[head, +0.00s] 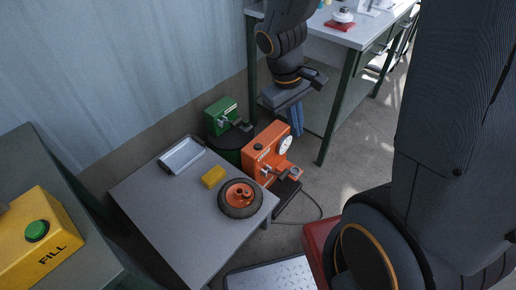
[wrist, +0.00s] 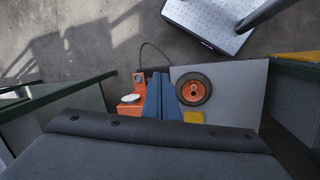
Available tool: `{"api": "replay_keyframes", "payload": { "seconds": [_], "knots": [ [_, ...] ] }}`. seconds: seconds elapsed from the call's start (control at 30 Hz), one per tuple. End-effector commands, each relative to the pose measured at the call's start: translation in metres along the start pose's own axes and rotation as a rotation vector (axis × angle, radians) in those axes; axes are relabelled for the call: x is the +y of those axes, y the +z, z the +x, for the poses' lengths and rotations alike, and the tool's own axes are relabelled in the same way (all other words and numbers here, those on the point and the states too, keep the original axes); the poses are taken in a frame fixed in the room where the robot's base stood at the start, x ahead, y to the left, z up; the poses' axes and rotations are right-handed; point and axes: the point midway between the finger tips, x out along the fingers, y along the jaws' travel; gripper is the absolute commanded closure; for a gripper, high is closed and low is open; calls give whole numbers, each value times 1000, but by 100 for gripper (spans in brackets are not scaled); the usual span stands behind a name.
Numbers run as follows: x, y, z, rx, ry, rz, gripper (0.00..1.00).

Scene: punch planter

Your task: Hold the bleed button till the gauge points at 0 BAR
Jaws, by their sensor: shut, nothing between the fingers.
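An orange machine (head: 262,153) with a round white gauge (head: 286,144) stands beyond the grey table's right edge. The gauge needle is too small to read. A small round knob (head: 294,171) sits on its low front part; I cannot tell whether this is the bleed button. My gripper (head: 297,132) is shut and empty, its blue fingers pointing down above and behind the machine, apparently not touching it. In the wrist view, my shut fingers (wrist: 161,76) cover part of the orange machine (wrist: 127,111); the gauge (wrist: 130,98) shows beside them.
The grey table (head: 180,215) holds a wheel (head: 240,199), a yellow block (head: 213,176) and a metal tray (head: 181,154). A green machine (head: 221,117) stands behind. A yellow FILL box (head: 38,240) with a green button is at left. A workbench (head: 340,32) stands at the back.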

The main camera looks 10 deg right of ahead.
Motion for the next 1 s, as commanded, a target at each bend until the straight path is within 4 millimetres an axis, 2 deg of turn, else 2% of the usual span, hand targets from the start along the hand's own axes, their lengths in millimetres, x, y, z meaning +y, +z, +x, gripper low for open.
{"api": "replay_keyframes", "payload": {
  "seconds": [0.03, 0.17, 0.3, 0.5, 0.6, 0.7, 0.8, 1.0],
  "knots": [
    [6, -21, 26, -21, 50, -83, 100],
    [25, -75, 70, -46, 198, -300, 100],
    [36, -142, 119, -51, 357, -537, 100],
    [28, -235, 183, -19, 556, -838, 100],
    [20, -268, 204, 3, 624, -941, 100],
    [12, -289, 218, 22, 668, -1010, 100],
    [7, -300, 224, 33, 690, -1047, 100],
    [6, -304, 225, 38, 699, -1059, 100]
  ]
}}
